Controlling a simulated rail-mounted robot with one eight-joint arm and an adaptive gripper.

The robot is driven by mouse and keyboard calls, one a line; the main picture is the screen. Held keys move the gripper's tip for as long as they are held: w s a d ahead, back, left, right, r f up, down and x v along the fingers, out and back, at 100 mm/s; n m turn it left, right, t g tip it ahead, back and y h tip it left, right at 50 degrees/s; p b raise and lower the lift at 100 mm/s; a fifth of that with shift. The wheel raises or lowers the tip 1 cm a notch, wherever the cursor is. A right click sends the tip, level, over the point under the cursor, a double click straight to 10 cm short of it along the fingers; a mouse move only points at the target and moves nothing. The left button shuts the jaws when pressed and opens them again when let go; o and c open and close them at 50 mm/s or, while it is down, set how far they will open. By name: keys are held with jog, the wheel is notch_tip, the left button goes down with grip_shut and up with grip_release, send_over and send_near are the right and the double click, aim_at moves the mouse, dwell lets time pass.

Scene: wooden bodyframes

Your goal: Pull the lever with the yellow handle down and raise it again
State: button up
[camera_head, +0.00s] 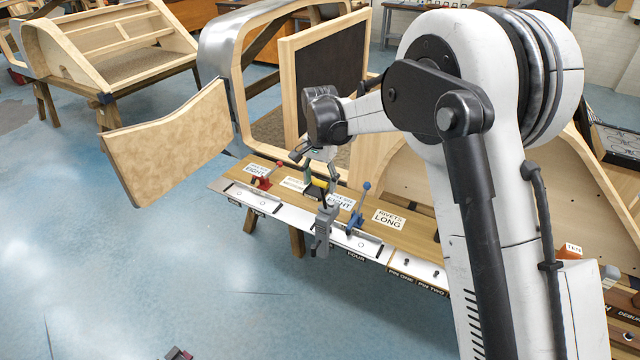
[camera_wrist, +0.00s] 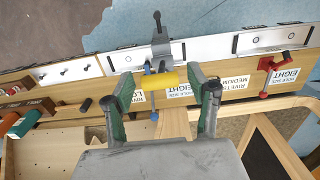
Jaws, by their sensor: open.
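The lever with the yellow handle (camera_head: 320,183) stands on the long bench among other levers. Its grey body (camera_head: 324,222) is clamped at the bench's front edge. In the wrist view the yellow handle (camera_wrist: 165,79) lies crosswise between my fingertips, and the grey body (camera_wrist: 160,42) is beyond it. My gripper (camera_head: 316,170) is open over the handle; both green-and-dark fingers show in the wrist view (camera_wrist: 162,86), one on either side. I cannot tell whether a finger touches the handle. My arm and gripper partly hide the lever's top in the head view.
A red lever (camera_head: 264,176) and a blue lever (camera_head: 359,206) stand on either side of the yellow-handled one. Paper labels, such as "RIVETS LONG" (camera_head: 388,219), lie on the bench. Wooden bodyframes rise behind it. The blue floor (camera_head: 200,270) in front is mostly clear.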

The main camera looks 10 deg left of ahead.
jog(key=shift+f, duration=0.75)
jog(key=shift+c, duration=0.4)
grip_shut()
